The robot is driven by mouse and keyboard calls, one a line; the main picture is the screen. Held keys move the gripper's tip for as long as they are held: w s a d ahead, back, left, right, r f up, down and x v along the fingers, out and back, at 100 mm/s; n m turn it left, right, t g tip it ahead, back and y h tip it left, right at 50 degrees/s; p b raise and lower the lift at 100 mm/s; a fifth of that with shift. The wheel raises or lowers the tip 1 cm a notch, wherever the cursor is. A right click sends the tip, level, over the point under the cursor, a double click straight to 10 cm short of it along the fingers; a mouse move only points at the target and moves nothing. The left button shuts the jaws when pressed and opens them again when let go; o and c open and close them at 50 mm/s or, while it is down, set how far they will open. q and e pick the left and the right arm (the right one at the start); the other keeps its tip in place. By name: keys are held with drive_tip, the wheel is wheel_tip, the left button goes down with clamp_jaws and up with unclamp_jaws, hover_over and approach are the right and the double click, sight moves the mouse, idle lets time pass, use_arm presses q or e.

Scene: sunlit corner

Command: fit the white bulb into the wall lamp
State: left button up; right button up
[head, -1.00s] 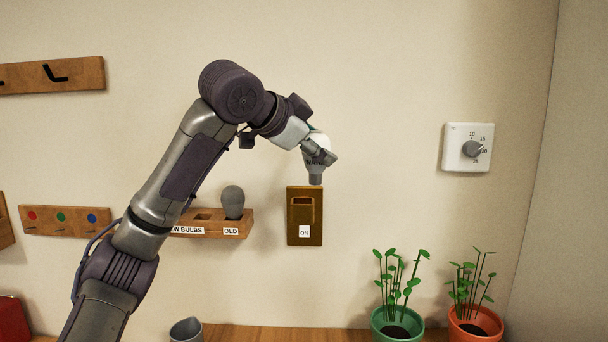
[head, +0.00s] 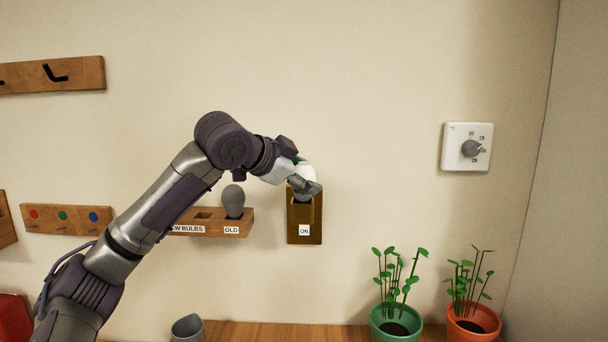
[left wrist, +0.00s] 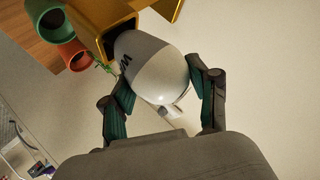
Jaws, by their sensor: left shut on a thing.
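The white bulb (head: 307,172) is in my left gripper (head: 304,186), at the top of the wall lamp (head: 304,238). In the left wrist view the bulb (left wrist: 165,75) sits between the two fingers of the left gripper (left wrist: 160,88), which are shut on it. Its lower end points into the dark opening of the brass lamp (left wrist: 97,28). Whether the base is seated in the socket is hidden. The lamp carries a label reading ON. My right gripper is not in view.
A wooden bulb rack (head: 244,223) left of the lamp holds a grey bulb (head: 233,201) by the OLD label. A thermostat (head: 467,147) is on the wall at right. A green pot (head: 396,325) and an orange pot (head: 473,325) with plants stand below. A grey cup (head: 187,329) stands lower left.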

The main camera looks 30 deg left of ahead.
use_arm(q)
drive_tip(key=o, duration=1.6)
drive_tip(key=shift+f, duration=0.1)
drive_tip(key=shift+s+r, duration=0.1)
drive_tip(key=shift+r, duration=0.15)
drive_tip(key=b+v, duration=0.2)
drive_tip(key=v, duration=1)
